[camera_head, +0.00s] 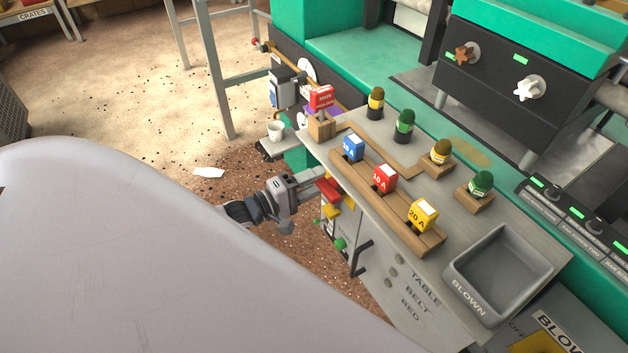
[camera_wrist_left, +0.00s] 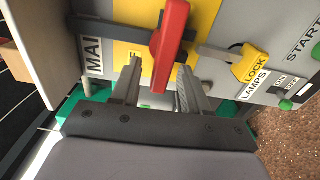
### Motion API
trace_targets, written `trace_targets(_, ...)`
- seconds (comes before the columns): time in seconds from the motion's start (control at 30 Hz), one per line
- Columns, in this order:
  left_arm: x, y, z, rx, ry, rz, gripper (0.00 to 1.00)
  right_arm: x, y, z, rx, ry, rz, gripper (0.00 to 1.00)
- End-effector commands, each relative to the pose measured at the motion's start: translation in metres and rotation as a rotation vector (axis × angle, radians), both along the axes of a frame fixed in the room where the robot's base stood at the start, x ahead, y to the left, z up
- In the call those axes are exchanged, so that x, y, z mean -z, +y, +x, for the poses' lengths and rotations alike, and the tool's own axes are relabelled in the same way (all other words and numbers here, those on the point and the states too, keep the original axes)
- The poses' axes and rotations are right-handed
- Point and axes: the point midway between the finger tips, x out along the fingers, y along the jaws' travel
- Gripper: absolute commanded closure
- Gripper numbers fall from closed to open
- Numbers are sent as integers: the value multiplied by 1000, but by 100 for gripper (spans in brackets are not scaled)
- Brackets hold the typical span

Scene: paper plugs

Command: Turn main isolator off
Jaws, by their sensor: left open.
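The main isolator's red handle (camera_wrist_left: 170,45) sits on a yellow plate (camera_wrist_left: 130,32) in the left wrist view, beside a partly hidden label reading "MAI". The handle runs almost up and down in that picture. My left gripper (camera_wrist_left: 160,78) is open, with one finger on each side of the handle's near end. I cannot tell whether either finger touches it. In the head view the red handle (camera_head: 327,190) shows on the cabinet's front, and my left gripper (camera_head: 312,182) is right against it from the left. My right gripper is not in view.
A yellow lock tag (camera_wrist_left: 250,66) on a rod hangs close beside the handle. START and LAMPS controls (camera_wrist_left: 285,104) are farther right. The bench top above holds coloured plugs in a wooden rack (camera_head: 430,240) and a grey BLOWN bin (camera_head: 500,275). A cup (camera_head: 275,130) stands on a small shelf.

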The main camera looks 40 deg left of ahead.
Motion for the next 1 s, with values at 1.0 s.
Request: trace_targets(1.0,-1,27,-65,1,-1,-2,55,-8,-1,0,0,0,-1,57)
